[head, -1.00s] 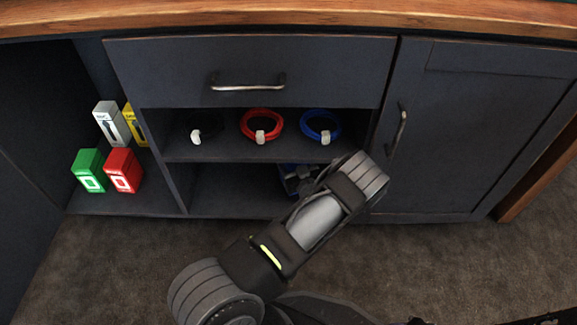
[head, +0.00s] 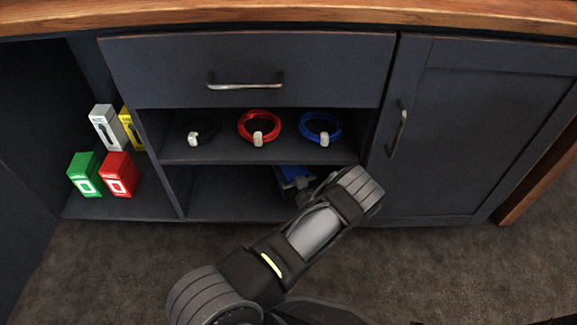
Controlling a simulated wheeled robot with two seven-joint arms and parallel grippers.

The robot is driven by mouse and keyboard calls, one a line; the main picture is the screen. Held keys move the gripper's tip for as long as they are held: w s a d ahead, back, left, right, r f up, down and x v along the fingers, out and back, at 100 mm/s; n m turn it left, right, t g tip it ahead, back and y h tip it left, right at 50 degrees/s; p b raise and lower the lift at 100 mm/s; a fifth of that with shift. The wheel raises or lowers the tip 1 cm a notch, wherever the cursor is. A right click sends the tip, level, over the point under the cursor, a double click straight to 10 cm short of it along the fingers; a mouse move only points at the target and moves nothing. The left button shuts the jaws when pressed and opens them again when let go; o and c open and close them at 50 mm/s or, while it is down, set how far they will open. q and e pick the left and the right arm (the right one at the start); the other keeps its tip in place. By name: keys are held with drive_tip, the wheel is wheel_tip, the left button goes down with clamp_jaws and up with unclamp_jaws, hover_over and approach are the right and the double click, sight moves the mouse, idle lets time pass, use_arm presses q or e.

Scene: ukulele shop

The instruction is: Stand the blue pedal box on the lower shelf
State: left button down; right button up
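The blue pedal box (head: 293,174) is in the lower compartment of the cabinet, at its right side below the cable shelf. Its top part shows, and my gripper and arm hide much of the rest. Whether it stands upright or leans is unclear. My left gripper (head: 304,187) is right in front of the box, partly covered by my own arm. I cannot make out its fingers, or whether they touch the box. The lower shelf (head: 225,190) is bare to the left of the box. My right gripper is not in view.
Black (head: 200,132), red (head: 259,128) and blue (head: 320,128) coiled cables lie on the shelf above. Green (head: 85,175), red (head: 119,174), white (head: 106,127) and yellow (head: 131,128) boxes stand in the left bay. A closed drawer (head: 250,65) and closed door (head: 455,140) flank the opening.

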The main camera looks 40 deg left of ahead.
use_arm(q)
drive_tip(key=shift+c, duration=1.6)
unclamp_jaws()
drive_tip(key=p+v, duration=0.4)
drive_tip(key=v, duration=0.8)
